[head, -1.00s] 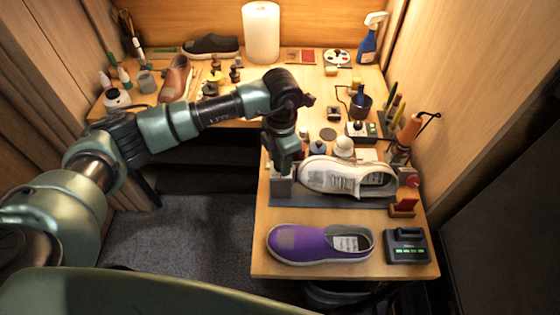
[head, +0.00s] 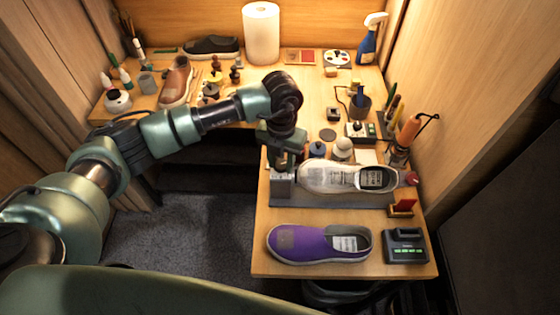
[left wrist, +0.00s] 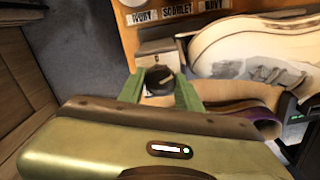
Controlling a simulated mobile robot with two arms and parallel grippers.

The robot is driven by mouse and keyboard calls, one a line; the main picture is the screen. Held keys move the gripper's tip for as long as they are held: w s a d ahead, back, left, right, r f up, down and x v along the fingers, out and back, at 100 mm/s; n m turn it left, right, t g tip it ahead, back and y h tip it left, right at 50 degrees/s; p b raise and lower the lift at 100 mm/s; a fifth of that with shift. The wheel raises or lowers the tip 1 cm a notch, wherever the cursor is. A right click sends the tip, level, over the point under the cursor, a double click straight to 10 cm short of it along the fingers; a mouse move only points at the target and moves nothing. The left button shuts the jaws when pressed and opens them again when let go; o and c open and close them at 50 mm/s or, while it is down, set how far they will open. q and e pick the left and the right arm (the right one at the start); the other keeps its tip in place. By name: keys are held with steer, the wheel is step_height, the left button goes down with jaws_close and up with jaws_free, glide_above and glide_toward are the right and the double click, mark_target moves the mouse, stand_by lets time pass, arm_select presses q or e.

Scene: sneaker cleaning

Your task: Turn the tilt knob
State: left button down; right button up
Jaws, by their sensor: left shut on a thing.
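The tilt knob (left wrist: 159,80) is a dark round knob with a pale mark, on the end of a grey block (left wrist: 158,46) in the left wrist view. My left gripper (left wrist: 160,85) has its green fingers on both sides of the knob, shut on it. In the head view, the left gripper (head: 284,160) hangs over the block (head: 282,186) at the left end of the stand. A whitish, stained shoe (head: 330,176) is held on the stand, its opening facing up. The knob is hidden by my gripper there. My right gripper is not in view.
A purple shoe (head: 297,242) lies in front of the stand's grey base (head: 335,201), beside a dark device (head: 405,247) with green lights. Bottles and a white ball-like item (head: 343,147) stand close behind the shoe. An orange-handled tool (head: 408,130) stands at the right.

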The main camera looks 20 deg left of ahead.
arm_select(q)
steer(key=n, duration=0.2)
steer(key=shift+n+p, duration=0.4)
steer(key=shift+n, duration=0.7)
steer(key=c, duration=1.2)
jaws_free()
steer(key=shift+o, duration=0.2)
